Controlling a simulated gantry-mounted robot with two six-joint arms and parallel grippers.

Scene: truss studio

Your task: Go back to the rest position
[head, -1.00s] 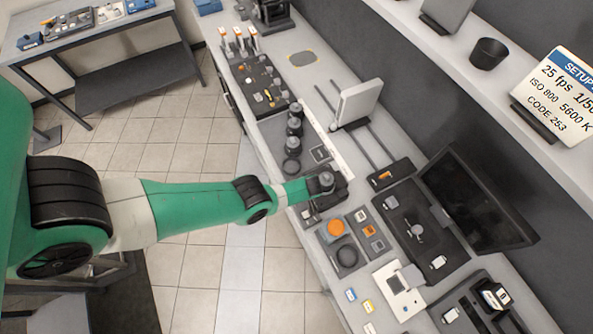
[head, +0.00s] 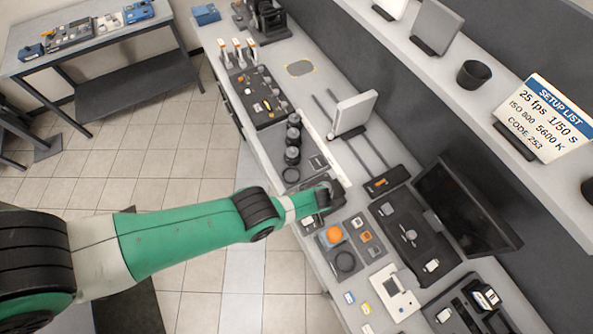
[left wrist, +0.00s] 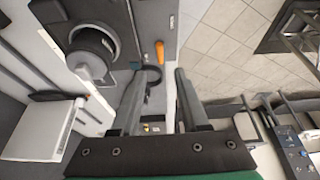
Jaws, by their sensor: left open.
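My left arm comes in from the left in the head view, and its gripper (head: 325,194) is over the near edge of the workbench, partly hidden by the wrist. In the left wrist view the two dark fingers (left wrist: 165,98) stand apart with nothing between them. A dark cylindrical part (left wrist: 92,50) lies on the bench beside the fingers, not between them. My right gripper is in neither view.
The long workbench (head: 300,45) holds a lens row (head: 292,155), an orange round item (head: 334,235), a grey panel (head: 355,112) and a monitor (head: 465,205). A shelf carries a setup card (head: 545,115) and dark cup (head: 474,74).

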